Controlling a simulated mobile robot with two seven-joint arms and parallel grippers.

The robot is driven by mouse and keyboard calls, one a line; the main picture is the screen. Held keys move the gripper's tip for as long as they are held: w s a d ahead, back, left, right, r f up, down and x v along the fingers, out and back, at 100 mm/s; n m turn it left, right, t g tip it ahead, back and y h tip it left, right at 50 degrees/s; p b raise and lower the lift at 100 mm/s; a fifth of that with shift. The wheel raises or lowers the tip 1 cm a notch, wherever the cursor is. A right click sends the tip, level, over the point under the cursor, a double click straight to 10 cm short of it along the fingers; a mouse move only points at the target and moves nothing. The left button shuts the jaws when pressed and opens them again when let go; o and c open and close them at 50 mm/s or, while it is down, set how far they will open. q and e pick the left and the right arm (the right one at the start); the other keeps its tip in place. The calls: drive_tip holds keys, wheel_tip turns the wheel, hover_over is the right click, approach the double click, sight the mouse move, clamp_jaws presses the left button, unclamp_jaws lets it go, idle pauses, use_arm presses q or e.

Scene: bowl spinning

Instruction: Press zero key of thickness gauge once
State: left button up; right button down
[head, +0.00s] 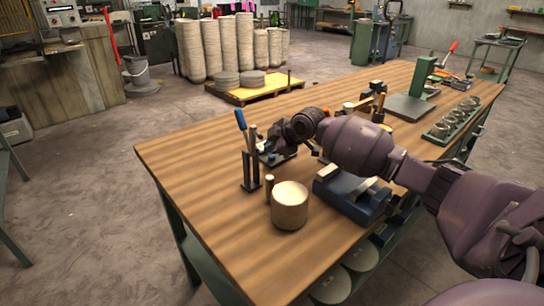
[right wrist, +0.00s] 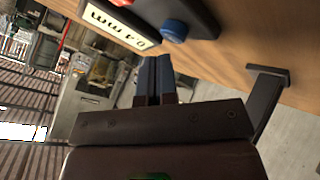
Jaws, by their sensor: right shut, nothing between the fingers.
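The thickness gauge (right wrist: 203,12) shows at the top of the right wrist view as a dark body. Its pale display (right wrist: 118,24) reads upside down, apparently "0.4 mm". A round blue key (right wrist: 175,30) sits beside the display, and part of a red key (right wrist: 122,2) shows at the top edge. No key label is readable. My right gripper (right wrist: 154,62) is shut and empty, its fingertips just short of the blue key in the picture; I cannot tell whether they touch. In the head view my right gripper (head: 264,143) is over the table's far left part, largely covering the gauge. My left gripper is out of view.
A round clay-coloured block (head: 290,205) and a blue scale-like box (head: 350,198) are nearer. The table's left end is clear.

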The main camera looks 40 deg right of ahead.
drive_tip(key=shift+f, duration=0.25)
drive_tip(key=shift+f, duration=0.25)
idle(0.6)
drive_tip(key=shift+f, duration=0.25)
drive_tip(key=shift+r, duration=0.1)
idle(0.4)
drive_tip(key=shift+r+p, duration=0.4)
drive_tip(key=shift+r, duration=0.45)
